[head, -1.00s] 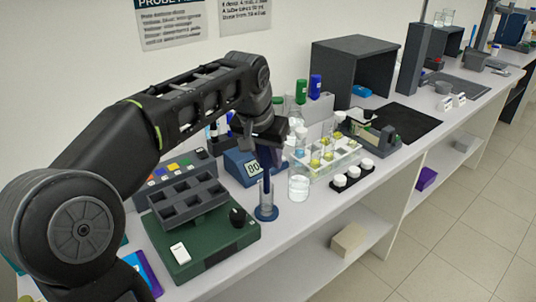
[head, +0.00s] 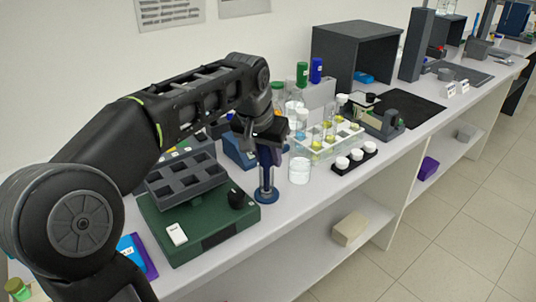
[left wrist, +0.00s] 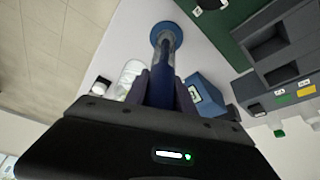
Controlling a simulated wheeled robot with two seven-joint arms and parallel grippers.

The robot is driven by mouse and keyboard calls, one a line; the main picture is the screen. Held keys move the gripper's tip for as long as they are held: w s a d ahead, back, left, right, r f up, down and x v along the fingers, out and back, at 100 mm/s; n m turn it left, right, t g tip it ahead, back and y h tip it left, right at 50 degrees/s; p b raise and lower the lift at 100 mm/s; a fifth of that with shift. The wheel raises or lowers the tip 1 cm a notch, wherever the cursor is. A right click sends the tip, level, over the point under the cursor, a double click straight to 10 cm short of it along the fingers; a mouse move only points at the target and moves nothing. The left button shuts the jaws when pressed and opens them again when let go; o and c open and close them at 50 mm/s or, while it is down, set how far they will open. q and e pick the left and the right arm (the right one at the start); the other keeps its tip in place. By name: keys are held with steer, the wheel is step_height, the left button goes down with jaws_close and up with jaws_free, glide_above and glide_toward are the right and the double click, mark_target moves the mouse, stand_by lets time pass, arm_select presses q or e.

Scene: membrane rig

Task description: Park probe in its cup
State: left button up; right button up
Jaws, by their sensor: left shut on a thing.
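My left gripper (head: 270,138) is shut on the probe (head: 265,158), a dark blue upright stick. The probe also shows between the fingers in the left wrist view (left wrist: 161,88). The cup (head: 266,195) is a clear narrow tube on a round blue base, standing on the bench right of the green device. In the left wrist view the cup (left wrist: 167,36) lines up with the probe. The probe's lower end appears to be at or inside the cup's mouth; its depth is unclear. My right gripper is not in view.
The green device (head: 205,225) with a grey block (head: 185,183) stands close left of the cup. A glass beaker (head: 299,170) stands close to its right. A blue box (head: 238,150) is behind. A tube rack (head: 335,143) and white-capped jars (head: 356,155) are farther right.

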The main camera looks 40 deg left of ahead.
arm_select(q)
steer(key=shift+f, duration=0.15)
stand_by(0.3)
steer(key=o, duration=1.2)
steer(key=shift+v, duration=3.95)
steer(key=shift+w, duration=0.1)
